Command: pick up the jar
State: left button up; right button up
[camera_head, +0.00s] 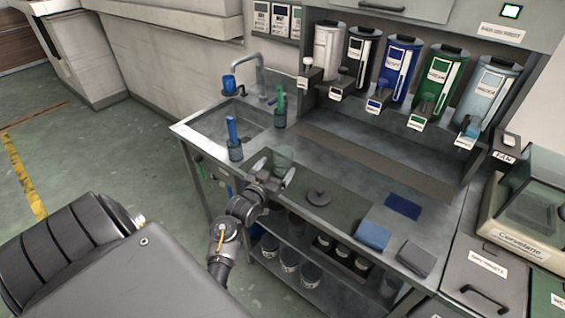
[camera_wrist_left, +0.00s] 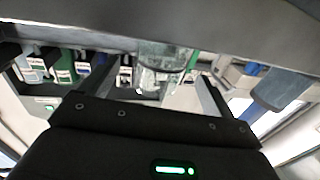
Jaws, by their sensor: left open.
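A clear glass jar (camera_head: 284,155) stands on the counter just beyond my left gripper. In the left wrist view, which looks upside down, the jar (camera_wrist_left: 163,58) shows between the two fingers. My left gripper (camera_head: 277,179) is open, its fingers spread on either side of the jar's line. I cannot tell how far the fingers reach around it, and no grip on it shows. A dark round lid with a knob (camera_head: 319,197) lies on the counter to the right of the gripper. My right gripper is not in view.
Two holders with blue and green handles (camera_head: 235,150) (camera_head: 280,118) stand left of the jar by the sink (camera_head: 228,121). Blue and grey cloths (camera_head: 373,236) (camera_head: 416,259) lie at the front right. Several labelled canisters (camera_head: 399,60) line the back. Jars fill the shelf below.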

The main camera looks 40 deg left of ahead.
aim_at(278, 166)
pick_arm(q)
jog(key=x, duration=0.4)
jog(key=shift+f+p, duration=0.1)
jog(key=shift+p, duration=0.3)
jog(key=c, duration=1.2)
notch_tip(278, 166, up, 10)
jog(key=shift+r+b, duration=0.1)
jog(key=shift+b, duration=0.5)
jog(key=shift+c, duration=0.2)
jog(key=s+d+r+h, duration=0.1)
jog(key=s+d, duration=0.2)
jog(key=d, duration=0.4)
jog(key=s+d+r+m+h, duration=0.1)
jog(key=s+d, duration=0.3)
jog(key=d, duration=0.4)
jog(key=s+d+r+m+h, duration=0.1)
jog(key=s+d+r, duration=0.2)
jog(key=d, duration=0.5)
jog(key=shift+s+h, duration=0.4)
jog(key=shift+s, duration=0.1)
